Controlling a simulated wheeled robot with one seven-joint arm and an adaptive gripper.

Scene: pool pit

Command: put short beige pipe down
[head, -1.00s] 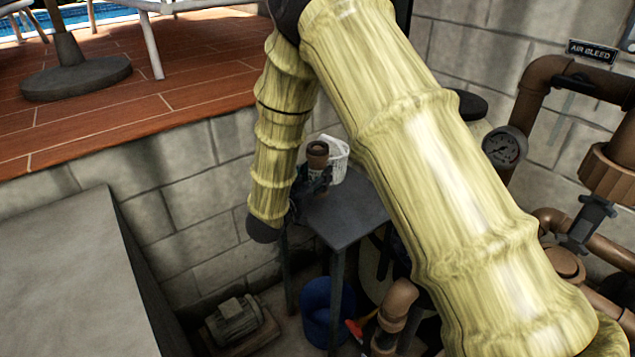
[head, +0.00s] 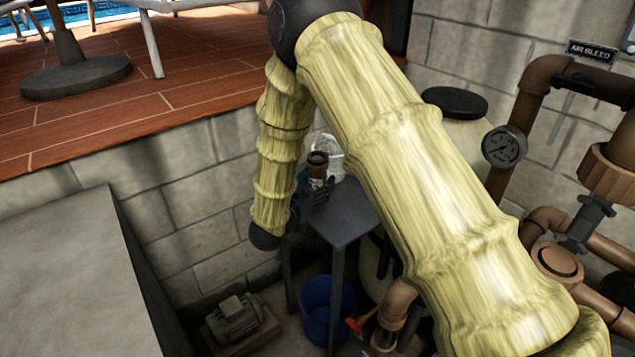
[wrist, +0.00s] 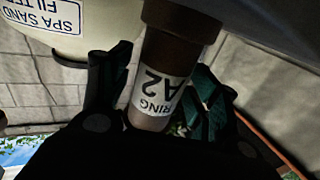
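The short pipe (head: 317,166) is brown rather than beige and stands roughly upright at the grey table (head: 349,216). In the wrist view the pipe (wrist: 158,98) carries a white label reading "RING A2" and has a wider collar. My gripper (head: 316,192) is around the pipe, and the wrist view shows a dark finger on each side of it. My gripper (wrist: 160,85) looks shut on it. The pipe's lower end is hidden in the head view, so I cannot tell whether it touches the tabletop.
A whitish translucent container (head: 332,152) stands behind the pipe. The cream filter tank (wrist: 70,25) with a black lid (head: 455,102) is close by. Brown pipework and a gauge (head: 504,147) are at right. A block wall is behind the table; a blue bucket (head: 327,306) is below.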

